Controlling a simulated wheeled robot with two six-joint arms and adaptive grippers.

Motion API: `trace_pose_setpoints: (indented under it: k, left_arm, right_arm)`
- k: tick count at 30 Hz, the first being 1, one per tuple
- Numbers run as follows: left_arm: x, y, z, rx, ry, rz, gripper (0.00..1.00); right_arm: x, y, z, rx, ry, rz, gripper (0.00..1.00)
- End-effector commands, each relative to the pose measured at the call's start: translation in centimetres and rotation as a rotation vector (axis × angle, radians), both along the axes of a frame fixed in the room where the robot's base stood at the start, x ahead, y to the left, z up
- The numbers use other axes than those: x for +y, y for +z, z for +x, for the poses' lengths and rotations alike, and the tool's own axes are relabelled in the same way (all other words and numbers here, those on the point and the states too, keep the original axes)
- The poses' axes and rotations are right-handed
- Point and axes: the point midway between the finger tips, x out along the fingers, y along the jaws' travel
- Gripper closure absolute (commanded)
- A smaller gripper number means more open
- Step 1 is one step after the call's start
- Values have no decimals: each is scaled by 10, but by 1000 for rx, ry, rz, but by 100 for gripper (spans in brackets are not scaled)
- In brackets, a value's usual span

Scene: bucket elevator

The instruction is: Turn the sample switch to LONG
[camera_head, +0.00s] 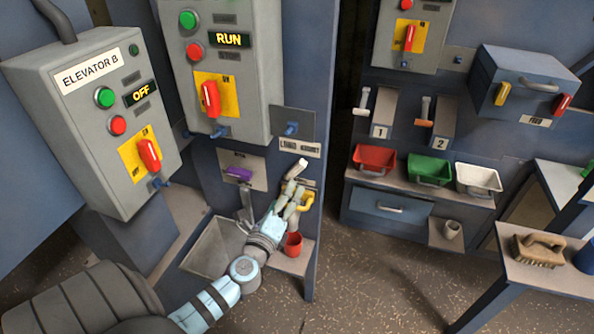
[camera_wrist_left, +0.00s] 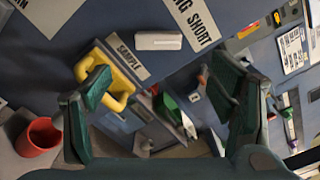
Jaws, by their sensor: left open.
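The sample switch is a white bar handle (camera_head: 297,168) on the blue panel, just below a white label (camera_head: 299,147). In the left wrist view the white handle (camera_wrist_left: 158,41) lies sideways between a label reading SAMPLE (camera_wrist_left: 128,56) and one ending in NG SHORT (camera_wrist_left: 192,22). I cannot tell which word it points to. My left gripper (camera_head: 290,189) is just below the switch in the head view. In the wrist view its fingers (camera_wrist_left: 160,92) are spread apart, with nothing between them, and the handle is beyond them. My right gripper is not in view.
A yellow handle (camera_wrist_left: 120,88) is beside the left finger and below the switch. A red cup (camera_head: 293,245) stands on a ledge below. The Elevator B box (camera_head: 90,115) and the RUN box (camera_head: 220,60) stand left and above. Red, green and white (camera_head: 479,179) bins are right.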

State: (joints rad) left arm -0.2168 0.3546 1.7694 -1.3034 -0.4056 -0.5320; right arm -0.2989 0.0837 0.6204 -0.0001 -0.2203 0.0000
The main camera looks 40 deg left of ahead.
Motion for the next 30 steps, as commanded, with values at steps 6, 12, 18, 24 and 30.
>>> trace_pose_setpoints:
  k: [6, 12, 18, 24, 30]
  left_arm:
    - [22, -1, 61, -2, 2, -3, 23]
    - [34, -2, 95, 0, 1, -4, 23]
    - [36, -1, 104, 1, 0, -5, 23]
    - [36, -1, 104, 2, 0, -6, 30]
    - [36, -1, 103, 2, 0, -6, 62]
  right_arm:
    - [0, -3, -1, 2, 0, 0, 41]
    - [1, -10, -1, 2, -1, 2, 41]
    - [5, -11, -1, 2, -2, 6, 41]
    - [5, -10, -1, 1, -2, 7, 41]
    - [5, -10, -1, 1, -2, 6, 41]
